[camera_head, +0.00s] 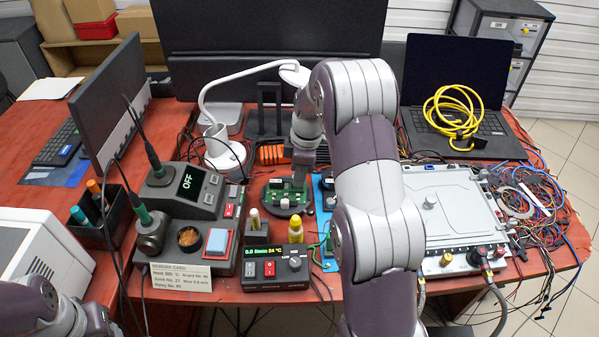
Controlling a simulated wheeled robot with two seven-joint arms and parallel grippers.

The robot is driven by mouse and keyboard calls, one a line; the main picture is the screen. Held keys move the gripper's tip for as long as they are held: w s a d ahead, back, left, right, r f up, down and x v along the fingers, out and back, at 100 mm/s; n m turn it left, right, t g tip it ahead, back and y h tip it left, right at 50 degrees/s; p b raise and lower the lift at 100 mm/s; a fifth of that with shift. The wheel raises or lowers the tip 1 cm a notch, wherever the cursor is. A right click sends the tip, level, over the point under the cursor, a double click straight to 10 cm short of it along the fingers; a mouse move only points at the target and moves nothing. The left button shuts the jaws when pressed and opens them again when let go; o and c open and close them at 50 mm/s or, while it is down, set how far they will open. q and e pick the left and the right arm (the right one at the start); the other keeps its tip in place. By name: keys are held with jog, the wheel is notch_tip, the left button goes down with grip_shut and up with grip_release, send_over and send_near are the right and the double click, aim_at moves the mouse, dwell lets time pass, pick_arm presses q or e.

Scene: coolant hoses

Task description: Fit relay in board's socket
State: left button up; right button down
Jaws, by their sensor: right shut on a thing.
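A small green board (283,197) sits on a round dark holder (274,208) in the middle of the red table. Dark parts stand on the board; its socket is too small to make out. My right gripper (299,182) points down over the right part of the board, shut on the relay. The relay is mostly hidden by the fingers, and I cannot tell whether it touches the board. My left arm shows at the bottom left corner; its gripper is out of view.
A soldering station (188,190) stands left of the board, and a small control box (270,265) in front. A yellow-capped bottle (295,229) is close by. A grey case (450,210) lies right, near tangled wires (530,195). A lamp (222,145) stands behind.

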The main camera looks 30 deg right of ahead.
jog(key=shift+w, duration=0.1)
dwell(0.5)
jog(key=shift+p, duration=0.35)
jog(key=shift+f, duration=0.1)
jog(key=shift+f, duration=0.1)
jog(key=shift+f, duration=0.4)
jog(key=shift+f, duration=0.25)
dwell(0.5)
